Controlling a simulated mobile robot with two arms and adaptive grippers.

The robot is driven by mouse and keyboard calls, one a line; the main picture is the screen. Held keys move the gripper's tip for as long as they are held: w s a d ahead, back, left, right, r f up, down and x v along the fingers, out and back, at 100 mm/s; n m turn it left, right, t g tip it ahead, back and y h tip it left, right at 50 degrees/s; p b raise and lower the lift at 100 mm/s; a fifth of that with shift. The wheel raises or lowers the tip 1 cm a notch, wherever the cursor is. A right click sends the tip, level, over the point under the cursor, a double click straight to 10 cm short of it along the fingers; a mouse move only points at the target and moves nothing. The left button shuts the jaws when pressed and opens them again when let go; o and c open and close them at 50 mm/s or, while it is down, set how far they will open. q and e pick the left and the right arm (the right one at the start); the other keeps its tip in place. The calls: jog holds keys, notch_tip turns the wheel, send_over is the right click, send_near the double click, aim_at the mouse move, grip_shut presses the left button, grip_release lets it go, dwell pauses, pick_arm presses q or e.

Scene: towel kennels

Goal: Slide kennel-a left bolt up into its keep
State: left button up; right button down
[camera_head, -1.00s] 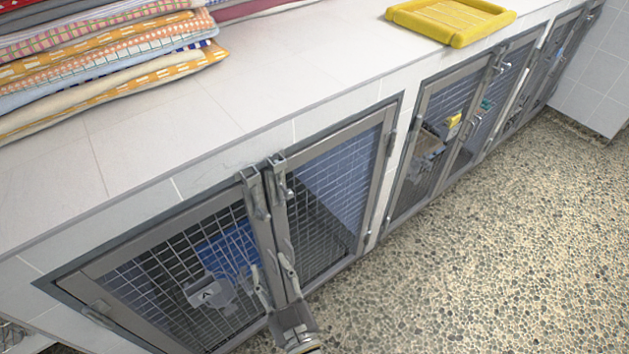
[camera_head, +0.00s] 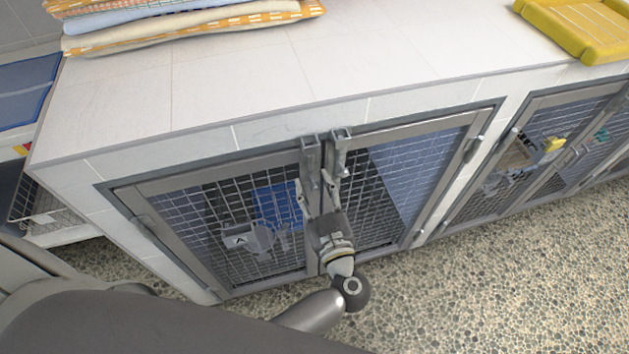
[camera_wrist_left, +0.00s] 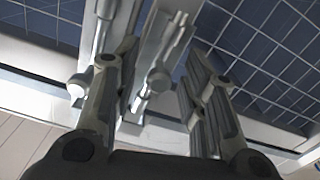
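Kennel-a is the near unit, with a left door (camera_head: 180,222) and a right door (camera_head: 410,180), both shut and filled with mesh. Two keeps stand side by side at the top where the doors meet: the left keep (camera_head: 310,148) and the right keep (camera_head: 341,138). My left gripper (camera_head: 315,186) is in front of the meeting door frames, just below the keeps, and hides much of the bolts. In the left wrist view its fingers are spread apart. One bolt knob (camera_wrist_left: 158,80) shows between them and another knob (camera_wrist_left: 78,86) outside one finger. I cannot tell whether either finger touches. My right gripper is out of view.
A second kennel (camera_head: 540,160) stands to the right. A wire basket (camera_head: 48,205) is at far left. The pebbled floor (camera_head: 480,285) in front is clear.

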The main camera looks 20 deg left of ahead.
pick_arm(q)
jog(key=shift+w+a, duration=0.35)
jog(key=shift+w, duration=0.2)
grip_shut()
